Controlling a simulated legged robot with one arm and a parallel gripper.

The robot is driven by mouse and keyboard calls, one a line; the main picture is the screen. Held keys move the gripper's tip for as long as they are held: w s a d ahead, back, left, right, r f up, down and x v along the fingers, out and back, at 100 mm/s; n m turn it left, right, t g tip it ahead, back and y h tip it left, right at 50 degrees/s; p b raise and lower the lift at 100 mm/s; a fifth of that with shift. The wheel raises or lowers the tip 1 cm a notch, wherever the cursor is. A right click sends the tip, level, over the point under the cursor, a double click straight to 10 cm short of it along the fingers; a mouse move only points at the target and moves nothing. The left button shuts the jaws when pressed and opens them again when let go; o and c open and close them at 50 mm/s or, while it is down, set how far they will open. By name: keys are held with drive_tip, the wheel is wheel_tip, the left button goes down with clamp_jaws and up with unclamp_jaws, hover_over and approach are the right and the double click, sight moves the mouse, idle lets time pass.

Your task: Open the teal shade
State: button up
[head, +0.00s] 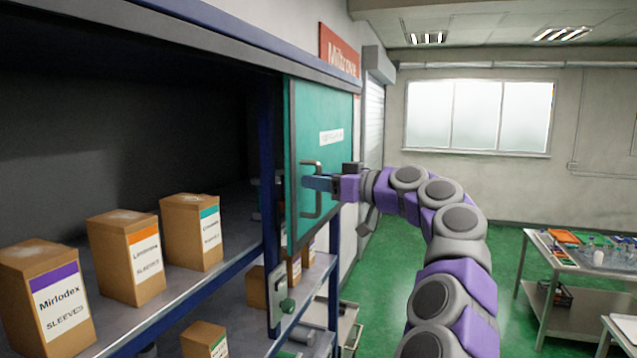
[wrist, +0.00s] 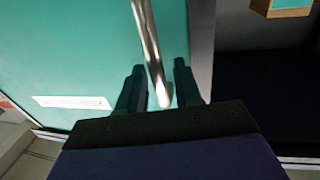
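The teal shade (head: 324,108) is a flat panel with a white label, covering the right section of a blue-framed shelf unit. A metal bar handle (head: 311,168) stands upright on it. In the head view, my gripper (head: 308,184) reaches the handle at about its middle from the right. In the wrist view, the handle (wrist: 150,45) passes between the two dark fingers (wrist: 158,88), with visible gaps on both sides. My gripper is open around the handle. The teal shade (wrist: 70,50) fills the wrist view's left side, and a grey edge strip borders it on the right.
Sleeve boxes (head: 130,258) stand on the open shelf to the left. A worktable (head: 560,262) with trays stands at the right. Green floor between is clear.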

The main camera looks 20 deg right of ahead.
drive_tip(key=b+v, duration=0.2)
drive_tip(key=v, duration=1.5)
drive_tip(key=shift+d+b, duration=0.25)
drive_tip(key=shift+b, duration=0.1)
drive_tip(key=shift+f, duration=0.1)
drive_tip(key=s+a+f+g+y+b, duration=0.15)
drive_tip(key=a+f+g+b, duration=0.3)
drive_tip(key=a, duration=0.75)
drive_tip(key=s+a+f+m+g+h+b, duration=0.1)
drive_tip(key=s+a+f+g+h+b, duration=0.15)
drive_tip(key=s+a+f, duration=0.5)
drive_tip(key=s+a+f+g+h+b, duration=0.2)
drive_tip(key=s+a+f+g, duration=0.15)
drive_tip(key=a+f, duration=0.6)
drive_tip(key=s+d+f+m+g+h+b, duration=0.1)
drive_tip(key=s+d+f+m+h+b, duration=0.1)
drive_tip(key=s+f, duration=0.6)
drive_tip(key=s+d+f+m+g+h+b, duration=0.2)
drive_tip(key=s+f, duration=0.7)
drive_tip(key=f, duration=0.8)
drive_tip(key=s+d+f+m+g+h+b, duration=0.1)
drive_tip(key=s+d+f+m+h+b, duration=0.2)
drive_tip(key=f, duration=1)
drive_tip(key=s+d+h, duration=0.2)
drive_tip(key=s+d, duration=0.2)
drive_tip(key=s, duration=0.1)
drive_tip(key=shift+s+m+b, duration=0.3)
drive_tip(key=shift+s+b, duration=0.05)
drive_tip(key=shift+s, duration=0.05)
drive_tip(key=shift+g, duration=0.25)
